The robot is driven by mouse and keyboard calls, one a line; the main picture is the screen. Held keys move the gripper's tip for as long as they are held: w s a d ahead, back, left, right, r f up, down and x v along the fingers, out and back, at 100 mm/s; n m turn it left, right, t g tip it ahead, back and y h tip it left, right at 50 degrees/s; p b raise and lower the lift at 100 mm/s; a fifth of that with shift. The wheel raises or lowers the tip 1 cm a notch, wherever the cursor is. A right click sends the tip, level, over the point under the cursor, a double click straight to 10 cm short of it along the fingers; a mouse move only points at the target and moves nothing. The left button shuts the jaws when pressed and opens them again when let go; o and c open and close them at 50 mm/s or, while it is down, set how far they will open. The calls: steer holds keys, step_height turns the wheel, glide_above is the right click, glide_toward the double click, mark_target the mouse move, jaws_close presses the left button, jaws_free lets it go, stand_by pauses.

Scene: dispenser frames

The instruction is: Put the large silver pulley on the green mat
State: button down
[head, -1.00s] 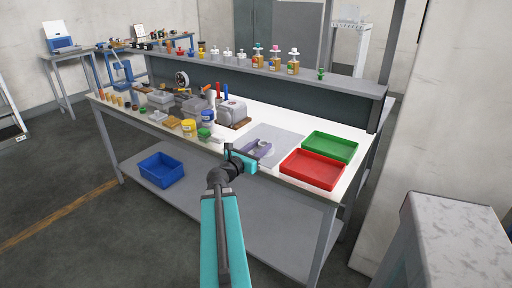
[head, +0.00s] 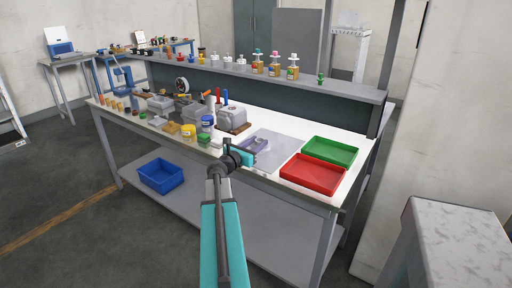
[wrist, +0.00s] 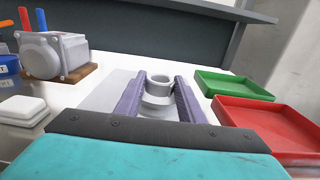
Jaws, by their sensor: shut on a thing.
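The silver pulley (wrist: 156,88) is a stepped round part with an open top ring. In the wrist view it sits between the two purple fingers of my gripper (wrist: 159,84), which is shut on it. In the head view my gripper (head: 255,145) is over the grey plate or mat (head: 283,146) on the workbench. I cannot tell whether the pulley touches that surface. The pulley is mostly hidden by my wrist and fingers in the head view. I can make out no green mat.
A green tray (head: 330,152) and a red tray (head: 313,175) stand to the right. A grey motor (head: 232,115) on a wooden base and several small containers crowd the left of the bench. A raised shelf (head: 300,82) runs along the back.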

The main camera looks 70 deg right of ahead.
mark_target(256, 139)
steer(key=shift+w+d+f, duration=0.1)
steer(key=shift+w+d, duration=0.3)
steer(key=shift+d, duration=0.3)
steer(key=shift+w+d, duration=0.35)
steer(key=shift+d, duration=0.35)
steer(key=shift+f+p, duration=0.35)
steer(key=shift+f, duration=1.4)
steer(key=shift+f, duration=0.15)
steer(key=c, duration=1.2)
jaws_free()
steer(key=b+v, duration=0.1)
steer(key=v, duration=1.1)
steer(key=shift+b, duration=0.4)
